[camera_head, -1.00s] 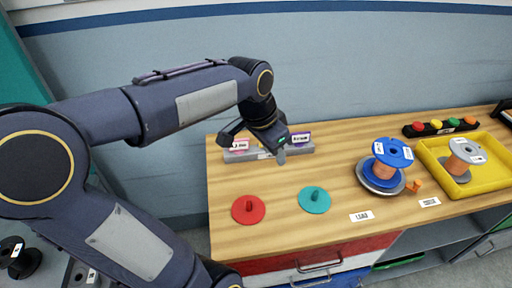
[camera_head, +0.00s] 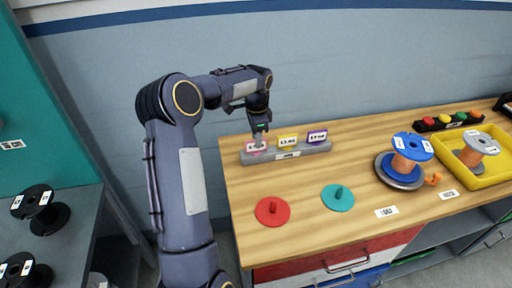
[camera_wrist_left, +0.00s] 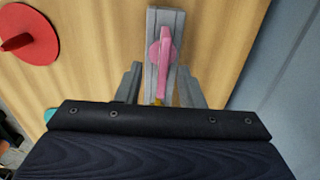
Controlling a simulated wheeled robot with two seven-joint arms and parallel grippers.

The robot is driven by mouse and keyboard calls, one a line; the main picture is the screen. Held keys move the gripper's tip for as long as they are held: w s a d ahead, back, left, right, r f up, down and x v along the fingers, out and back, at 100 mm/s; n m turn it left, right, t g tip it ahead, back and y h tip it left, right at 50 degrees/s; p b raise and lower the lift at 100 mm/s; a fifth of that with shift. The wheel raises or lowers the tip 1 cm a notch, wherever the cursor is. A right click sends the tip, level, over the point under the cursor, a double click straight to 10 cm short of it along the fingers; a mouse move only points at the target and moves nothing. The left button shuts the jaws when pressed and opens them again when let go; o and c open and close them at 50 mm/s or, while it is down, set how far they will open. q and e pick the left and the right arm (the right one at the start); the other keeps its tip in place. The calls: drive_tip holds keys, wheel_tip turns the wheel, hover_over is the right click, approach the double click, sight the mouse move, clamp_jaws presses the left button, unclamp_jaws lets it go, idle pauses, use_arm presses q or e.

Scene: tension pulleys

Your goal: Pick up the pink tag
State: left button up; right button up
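The pink tag (camera_head: 252,149) stands in the left end of a grey rack (camera_head: 318,149) at the back left of the wooden table. In the left wrist view the pink tag (camera_wrist_left: 165,47) shows edge-on, upright in the grey rack (camera_wrist_left: 176,20). My left gripper (camera_head: 260,138) points down at the pink tag and partly covers it. In the left wrist view its fingers (camera_wrist_left: 160,82) are apart, one to each side of the tag's line, with no visible contact. How far the fingertips reach down beside the tag is unclear. My right gripper is out of view.
A yellow tag (camera_head: 288,140) and a purple tag (camera_head: 317,136) stand in the same rack. A red disc (camera_head: 272,211) and a teal disc (camera_head: 338,198) lie in front. A blue-topped spool (camera_head: 411,147) and a yellow tray (camera_head: 492,178) are at right.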

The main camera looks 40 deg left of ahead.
sight(256, 151)
use_arm(q)
wheel_tip(256, 151, down, 4)
drive_tip(key=shift+a+r, duration=0.1)
drive_tip(key=shift+a, duration=0.05)
drive_tip(key=shift+w, duration=0.1)
clamp_jaws()
drive_tip(key=shift+r, duration=0.1)
drive_tip(key=shift+r, duration=0.55)
drive_tip(key=w+d+r, duration=0.1)
drive_tip(key=d+r, duration=1)
drive_tip(key=d, duration=0.3)
drive_tip(key=shift+w+r, duration=0.3)
drive_tip(key=shift+r, duration=0.05)
